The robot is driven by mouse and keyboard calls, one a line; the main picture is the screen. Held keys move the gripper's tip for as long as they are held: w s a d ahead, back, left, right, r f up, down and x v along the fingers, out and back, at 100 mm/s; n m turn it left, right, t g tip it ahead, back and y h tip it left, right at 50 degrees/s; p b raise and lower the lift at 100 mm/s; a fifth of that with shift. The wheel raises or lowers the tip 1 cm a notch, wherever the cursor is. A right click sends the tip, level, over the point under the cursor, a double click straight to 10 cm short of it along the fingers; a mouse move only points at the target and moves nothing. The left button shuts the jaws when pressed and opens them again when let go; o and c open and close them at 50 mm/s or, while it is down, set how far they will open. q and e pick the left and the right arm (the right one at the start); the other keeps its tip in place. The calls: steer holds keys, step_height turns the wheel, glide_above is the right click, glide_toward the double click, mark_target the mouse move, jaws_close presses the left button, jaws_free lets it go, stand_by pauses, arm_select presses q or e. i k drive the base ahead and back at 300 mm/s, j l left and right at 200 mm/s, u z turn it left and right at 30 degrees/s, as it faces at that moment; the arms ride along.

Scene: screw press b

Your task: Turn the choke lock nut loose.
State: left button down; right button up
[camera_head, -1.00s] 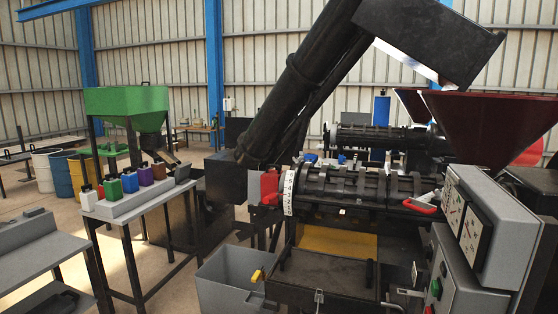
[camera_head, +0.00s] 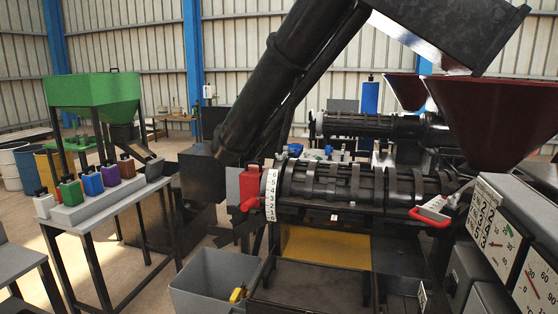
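The screw press has a black ribbed barrel (camera_head: 362,186) across the middle right. At its left end is a white ring (camera_head: 270,195) with black numbers. Beside the ring is a red block (camera_head: 250,183), with a small red handle (camera_head: 250,205) at its lower front. I cannot tell for sure which part is the choke lock nut; the red handle by the ring may belong to it. Neither of my grippers is in view.
A red-handled lever with a white tag (camera_head: 432,213) is at the barrel's right. A grey gauge cabinet (camera_head: 500,225) stands front right. A slanted black tube (camera_head: 282,75) hangs above. A grey bin (camera_head: 207,283) and a table with coloured bottles (camera_head: 110,208) are left.

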mark_target(280, 158)
steer(key=i+j+z, duration=0.15)
steer(key=i+j, duration=0.3)
steer(key=i+j+z, duration=0.2)
steer(key=i+j, duration=0.2)
steer(key=i+j+z, duration=0.15)
steer(key=i+j, duration=0.2)
steer(key=j, duration=0.3)
